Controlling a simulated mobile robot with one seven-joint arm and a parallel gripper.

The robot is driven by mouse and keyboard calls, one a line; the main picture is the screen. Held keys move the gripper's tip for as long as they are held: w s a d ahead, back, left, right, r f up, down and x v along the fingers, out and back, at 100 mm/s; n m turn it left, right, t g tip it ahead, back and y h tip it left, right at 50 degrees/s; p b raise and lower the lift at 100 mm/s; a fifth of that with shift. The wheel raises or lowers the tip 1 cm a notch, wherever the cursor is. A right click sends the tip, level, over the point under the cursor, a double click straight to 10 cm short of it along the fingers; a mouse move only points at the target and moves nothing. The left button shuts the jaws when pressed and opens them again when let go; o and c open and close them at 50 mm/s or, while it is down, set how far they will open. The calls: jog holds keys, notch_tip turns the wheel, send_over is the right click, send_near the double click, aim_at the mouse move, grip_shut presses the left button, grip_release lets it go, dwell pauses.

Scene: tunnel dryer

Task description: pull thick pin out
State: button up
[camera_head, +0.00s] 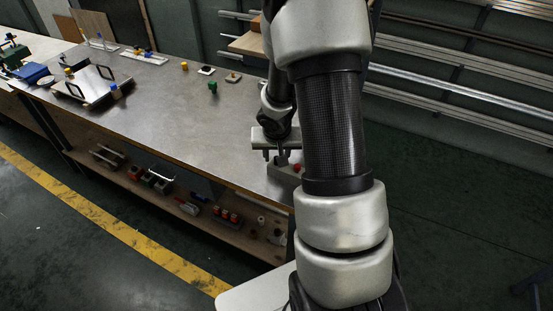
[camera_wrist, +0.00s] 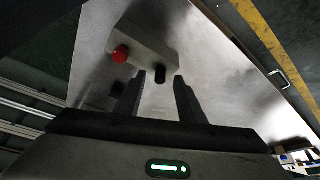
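A pale grey block (camera_wrist: 142,45) sits on the table, with a red knob (camera_wrist: 120,54) at one end and a dark, upright-looking cylindrical pin (camera_wrist: 160,74) at the other. I cannot tell for sure which of the two is the thick pin. My gripper (camera_wrist: 159,77) is open. In the wrist view its two black fingers lie on either side of the dark pin with gaps visible, and the red knob is outside them.
The grey table (camera_head: 170,110) has clear room left of the block. Farther off stand a green piece (camera_head: 212,86), a yellow piece (camera_head: 184,65) and a metal plate with black handles (camera_head: 92,86). A lower shelf (camera_head: 125,178) holds several small parts.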

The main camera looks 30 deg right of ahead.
jog(key=shift+w+f, duration=0.15)
jog(key=shift+f, duration=0.25)
grip_shut()
jog(key=shift+r+p, duration=0.55)
jog(key=shift+r, duration=0.2)
dwell(0.9)
jog(key=shift+r+p, duration=1.2)
jog(key=shift+r, duration=0.25)
